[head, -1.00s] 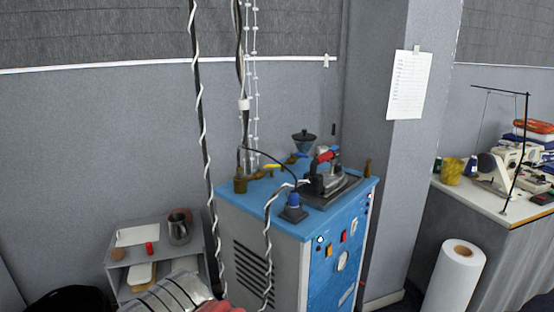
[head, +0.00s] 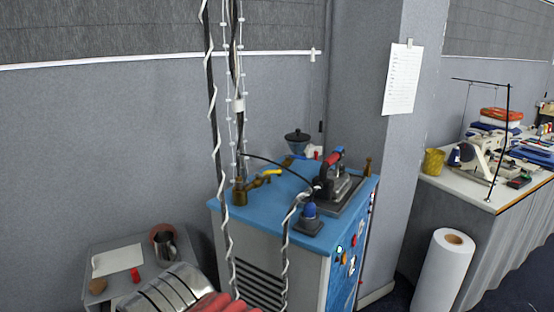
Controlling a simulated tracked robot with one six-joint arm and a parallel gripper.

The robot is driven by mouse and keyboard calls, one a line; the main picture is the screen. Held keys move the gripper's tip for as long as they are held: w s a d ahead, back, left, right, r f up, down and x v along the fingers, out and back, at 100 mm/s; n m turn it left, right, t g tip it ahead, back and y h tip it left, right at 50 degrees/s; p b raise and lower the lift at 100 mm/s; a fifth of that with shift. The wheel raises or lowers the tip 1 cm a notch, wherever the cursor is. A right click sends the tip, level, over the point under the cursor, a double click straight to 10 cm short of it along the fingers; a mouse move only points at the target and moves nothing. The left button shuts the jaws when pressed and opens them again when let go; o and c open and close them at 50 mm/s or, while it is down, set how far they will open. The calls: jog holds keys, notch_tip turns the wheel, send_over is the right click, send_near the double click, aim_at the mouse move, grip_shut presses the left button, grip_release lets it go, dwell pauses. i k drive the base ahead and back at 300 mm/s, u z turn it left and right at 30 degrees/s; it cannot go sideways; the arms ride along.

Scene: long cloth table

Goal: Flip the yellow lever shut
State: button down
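The yellow lever (head: 266,174) sits on a brass valve (head: 239,192) at the left part of the blue top of a steam boiler cabinet (head: 262,205). It reaches from the valve toward the right and slightly back, looking roughly level. I cannot tell from this distance whether the valve is open or shut. My gripper is not in view in the head view, so its state does not show.
An iron (head: 338,182) and a blue-capped fitting (head: 309,218) stand on the cabinet. Wrapped cables hang in front of its left side. A low shelf (head: 122,262) is at lower left, a white roll (head: 442,275) at right, beside a sewing table (head: 480,190).

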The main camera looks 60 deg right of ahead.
aim_at(278, 171)
jog(key=z, duration=0.55)
jog(key=i, duration=0.85)
jog(key=z, duration=0.4)
